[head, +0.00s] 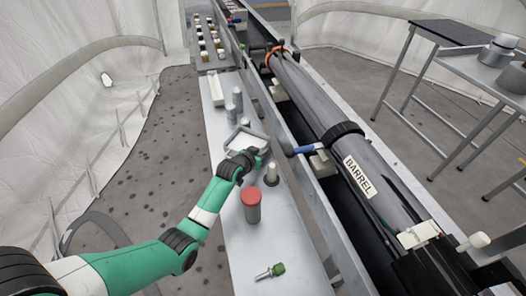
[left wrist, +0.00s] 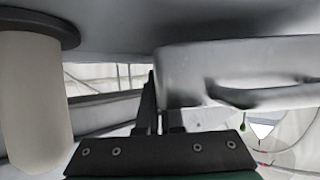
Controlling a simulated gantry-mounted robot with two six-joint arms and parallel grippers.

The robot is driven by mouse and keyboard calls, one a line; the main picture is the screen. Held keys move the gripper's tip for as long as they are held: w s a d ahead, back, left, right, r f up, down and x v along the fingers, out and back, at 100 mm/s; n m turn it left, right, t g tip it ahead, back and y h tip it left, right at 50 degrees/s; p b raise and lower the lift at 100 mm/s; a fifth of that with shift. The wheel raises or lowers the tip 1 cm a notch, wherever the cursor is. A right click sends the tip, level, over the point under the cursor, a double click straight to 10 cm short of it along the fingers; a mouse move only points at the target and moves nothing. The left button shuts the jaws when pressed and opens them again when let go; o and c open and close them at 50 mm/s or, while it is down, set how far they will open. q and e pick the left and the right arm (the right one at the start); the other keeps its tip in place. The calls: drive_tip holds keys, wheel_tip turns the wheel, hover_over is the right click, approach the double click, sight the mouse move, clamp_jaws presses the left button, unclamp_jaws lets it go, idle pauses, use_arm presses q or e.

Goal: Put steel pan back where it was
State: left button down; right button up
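The steel pan (head: 247,133), a shallow light-grey rectangular pan, is at the long grey bench in the head view. In the left wrist view its grey wall (left wrist: 240,65) fills the upper right. My left gripper (head: 261,153) is at the pan's near right edge. In the left wrist view its dark fingers (left wrist: 158,115) are close together, with the pan's end wall between them, so it looks shut on the pan. I cannot tell whether the pan touches the bench. My right gripper is in neither view.
A red-capped grey cylinder (head: 251,207) and a green-ended bolt (head: 270,271) are on the near bench (head: 240,245). A pale cylinder (head: 271,174) stands close to my gripper. Grey cylinders (head: 237,100) stand beyond the pan. The long barrel (head: 330,115) runs along the right.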

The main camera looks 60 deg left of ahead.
use_arm(q)
drive_tip(key=c, duration=1.1)
unclamp_jaws()
drive_tip(key=shift+o, duration=0.2)
drive_tip(key=shift+r+p, duration=0.4)
drive_tip(key=shift+r, duration=0.05)
drive_tip(key=shift+s+d+r+p, duration=0.3)
drive_tip(key=shift+s+r+p, duration=0.15)
drive_tip(key=shift+r+p, duration=0.15)
drive_tip(key=shift+s+d+r+p, duration=0.25)
drive_tip(key=shift+s+r+p, duration=0.2)
drive_tip(key=shift+p, duration=0.2)
drive_tip(key=p+v, duration=0.4)
drive_tip(key=v, duration=0.5)
drive_tip(key=shift+s+d+f, duration=0.2)
